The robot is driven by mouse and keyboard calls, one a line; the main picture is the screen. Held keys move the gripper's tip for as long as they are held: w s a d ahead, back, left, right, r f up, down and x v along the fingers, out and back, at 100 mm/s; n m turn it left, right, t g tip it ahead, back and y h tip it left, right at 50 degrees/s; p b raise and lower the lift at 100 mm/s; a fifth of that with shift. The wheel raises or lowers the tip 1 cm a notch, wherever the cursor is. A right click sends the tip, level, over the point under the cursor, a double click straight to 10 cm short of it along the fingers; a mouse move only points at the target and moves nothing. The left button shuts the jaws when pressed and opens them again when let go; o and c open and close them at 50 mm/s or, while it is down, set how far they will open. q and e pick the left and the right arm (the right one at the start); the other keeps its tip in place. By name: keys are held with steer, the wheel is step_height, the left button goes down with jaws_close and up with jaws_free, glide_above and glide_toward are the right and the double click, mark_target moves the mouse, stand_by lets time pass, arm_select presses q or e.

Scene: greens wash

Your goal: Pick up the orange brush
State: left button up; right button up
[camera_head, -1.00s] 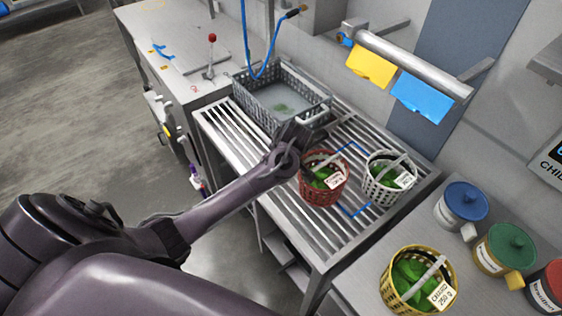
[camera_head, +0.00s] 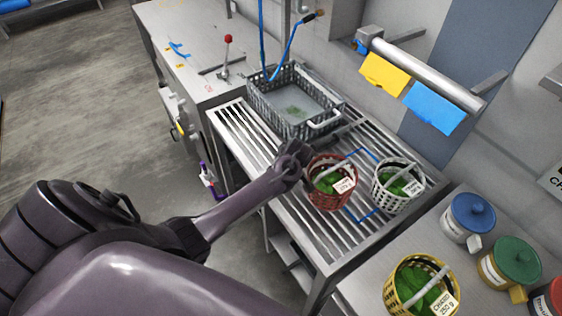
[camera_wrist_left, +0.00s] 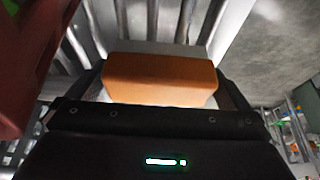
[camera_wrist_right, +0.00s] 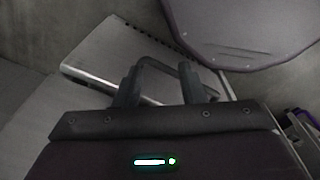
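The orange brush (camera_wrist_left: 160,80) shows in the left wrist view as an orange block with a grey band along its far side. It lies over the slatted rack, between the fingers of my left gripper (camera_wrist_left: 163,85). The fingers are spread wide, one on each side, and I see no clear grip. In the head view my left gripper (camera_head: 292,152) is low over the rack beside the red basket (camera_head: 325,200), and it hides the brush. My right gripper (camera_wrist_right: 168,82) shows only in its wrist view; no brush is in it, and its finger opening is unclear.
The red basket's wall (camera_wrist_left: 20,80) is close beside my left gripper. A white basket (camera_head: 400,205), a grey crate (camera_head: 262,105) and blue marks share the slatted rack (camera_head: 350,245). A yellow basket (camera_head: 395,300) and lidded canisters stand on the front right counter.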

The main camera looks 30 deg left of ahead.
arm_select(q)
steer(key=c, duration=0.7)
arm_select(e)
steer(key=shift+s, duration=0.25)
arm_select(q)
steer(key=shift+r, duration=0.1)
step_height(320, 180, up, 8)
steer(key=shift+w+r+b, duration=0.1)
steer(key=shift+r+b, duration=0.1)
steer(key=shift+b, duration=0.55)
steer(key=shift+r, duration=0.7)
arm_select(e)
steer(key=shift+f, duration=0.85)
steer(key=shift+a, duration=0.1)
